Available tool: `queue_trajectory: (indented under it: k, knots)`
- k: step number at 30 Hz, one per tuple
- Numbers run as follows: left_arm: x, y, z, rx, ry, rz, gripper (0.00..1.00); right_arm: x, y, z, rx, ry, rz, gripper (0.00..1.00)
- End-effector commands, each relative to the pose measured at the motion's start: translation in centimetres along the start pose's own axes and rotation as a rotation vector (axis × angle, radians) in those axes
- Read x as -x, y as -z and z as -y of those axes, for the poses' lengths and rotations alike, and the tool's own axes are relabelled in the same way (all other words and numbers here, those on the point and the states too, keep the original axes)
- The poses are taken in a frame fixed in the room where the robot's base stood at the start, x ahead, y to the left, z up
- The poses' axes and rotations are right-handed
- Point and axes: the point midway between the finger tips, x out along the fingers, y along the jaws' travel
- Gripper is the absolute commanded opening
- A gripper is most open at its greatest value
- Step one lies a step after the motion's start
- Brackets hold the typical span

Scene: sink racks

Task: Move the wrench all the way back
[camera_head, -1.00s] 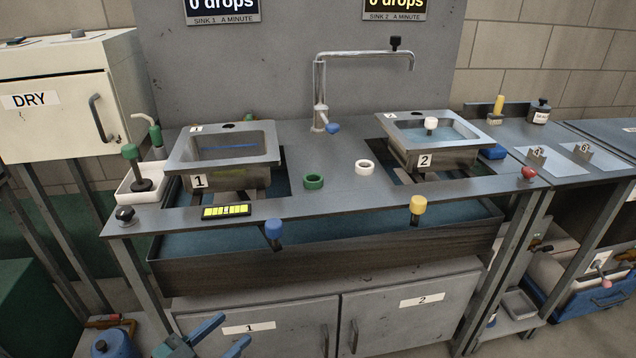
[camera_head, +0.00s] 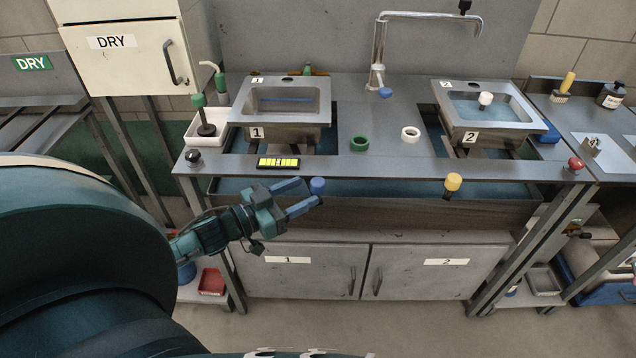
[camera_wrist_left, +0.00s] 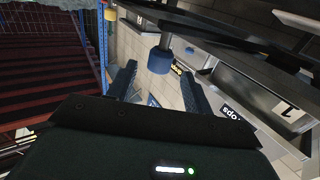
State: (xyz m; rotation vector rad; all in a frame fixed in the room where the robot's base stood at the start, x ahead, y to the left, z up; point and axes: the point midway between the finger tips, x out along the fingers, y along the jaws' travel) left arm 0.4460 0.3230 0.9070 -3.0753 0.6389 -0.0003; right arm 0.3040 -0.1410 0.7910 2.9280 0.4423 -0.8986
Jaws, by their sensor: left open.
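I cannot make out a wrench shape with certainty. A lever with a blue knob (camera_head: 317,186) sticks out at the front of the sink bench, below sink 1. My left gripper (camera_head: 308,196) is open, with its blue fingertips at this knob. In the left wrist view the blue knob (camera_wrist_left: 160,61) lies between the two open fingers, a little beyond or level with their tips; contact cannot be told. A similar lever with a yellow knob (camera_head: 453,182) is farther right. My right gripper is not in view.
Sink 1 (camera_head: 318,90) and sink 2 (camera_head: 530,115) sit in the bench, with a faucet (camera_head: 378,50) between them. A green ring (camera_head: 360,143) and a white ring (camera_head: 410,133) lie there. A yellow-lit panel (camera_head: 278,163) is above the gripper. Cabinets (camera_head: 300,280) stand below.

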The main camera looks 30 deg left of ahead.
Motion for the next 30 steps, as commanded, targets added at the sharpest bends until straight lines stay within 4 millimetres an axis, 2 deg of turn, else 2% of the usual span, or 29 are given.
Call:
queue_trajectory:
  k: [3,9,21,30]
  knots:
    - [-2.2,0.1,0.0,0.001,0.001,-0.003,0.51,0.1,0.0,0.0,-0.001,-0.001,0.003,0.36]
    - [-4.4,0.1,0.0,0.001,0.0,-0.001,0.51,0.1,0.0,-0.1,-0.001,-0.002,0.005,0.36]
    - [-5.0,0.0,0.0,0.001,0.0,0.0,0.51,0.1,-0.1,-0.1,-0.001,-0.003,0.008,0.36]
    - [-5.0,0.0,0.0,0.001,0.0,0.0,0.27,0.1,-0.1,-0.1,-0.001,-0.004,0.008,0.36]
